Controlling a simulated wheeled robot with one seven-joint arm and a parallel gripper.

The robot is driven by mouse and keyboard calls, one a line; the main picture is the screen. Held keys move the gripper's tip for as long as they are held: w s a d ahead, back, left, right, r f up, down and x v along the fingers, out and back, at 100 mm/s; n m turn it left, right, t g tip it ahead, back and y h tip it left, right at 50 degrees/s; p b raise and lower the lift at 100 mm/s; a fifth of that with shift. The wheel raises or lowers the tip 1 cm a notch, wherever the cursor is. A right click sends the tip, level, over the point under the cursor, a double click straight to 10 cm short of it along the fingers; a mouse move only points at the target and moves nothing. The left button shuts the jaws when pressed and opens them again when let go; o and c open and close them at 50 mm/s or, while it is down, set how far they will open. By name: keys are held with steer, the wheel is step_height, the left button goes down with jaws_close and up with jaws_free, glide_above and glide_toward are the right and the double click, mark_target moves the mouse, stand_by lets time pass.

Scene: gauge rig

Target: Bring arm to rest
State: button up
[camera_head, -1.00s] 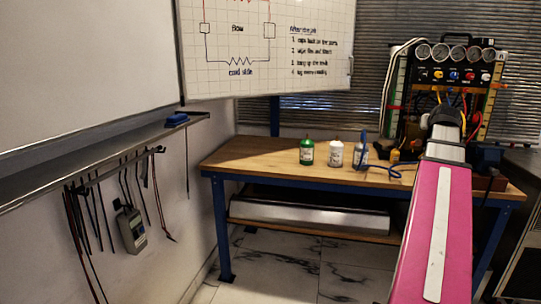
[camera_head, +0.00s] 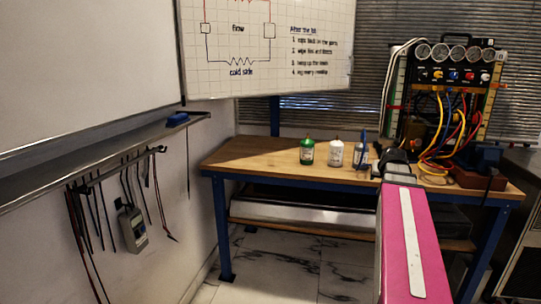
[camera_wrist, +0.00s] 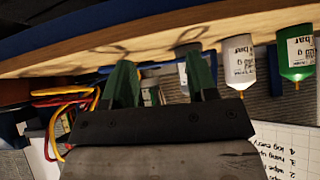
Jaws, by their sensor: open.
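My arm, a pink link with a white stripe, rises from the bottom right of the head view and reaches towards the workbench (camera_head: 255,158). My gripper (camera_wrist: 160,72) is open in the wrist view, its two green fingers apart with nothing seen held between them. In the head view its dark end is in front of the bench, left of the gauge rig (camera_head: 455,72), and its fingers are hard to make out. The wrist view is upside down and shows the bench edge, a white bottle (camera_wrist: 239,60) and a green bottle (camera_wrist: 296,55) beside the fingers.
The green bottle (camera_head: 307,152), the white bottle (camera_head: 336,154) and a container with blue tools (camera_head: 361,155) stand on the bench, left of my gripper. Coloured hoses (camera_head: 437,140) hang from the rig. Cables and a meter (camera_head: 132,230) hang on the left wall. The bench's left end is clear.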

steer(key=s+a+f+n+g, duration=0.1)
steer(key=s+a+f+g, duration=0.2)
steer(key=s+a+f, duration=0.2)
steer(key=s+a+f+n+g+y, duration=0.1)
steer(key=s+a+f, duration=0.5)
steer(key=a+f, duration=0.6)
steer(key=s+a+f+g, duration=0.4)
steer(key=s+a+f, duration=0.2)
steer(key=f, duration=0.6)
steer(key=shift+s+a+n+g+y, duration=0.3)
steer(key=shift+a+n, duration=0.1)
steer(key=shift+a, duration=0.75)
steer(key=shift+f, duration=0.1)
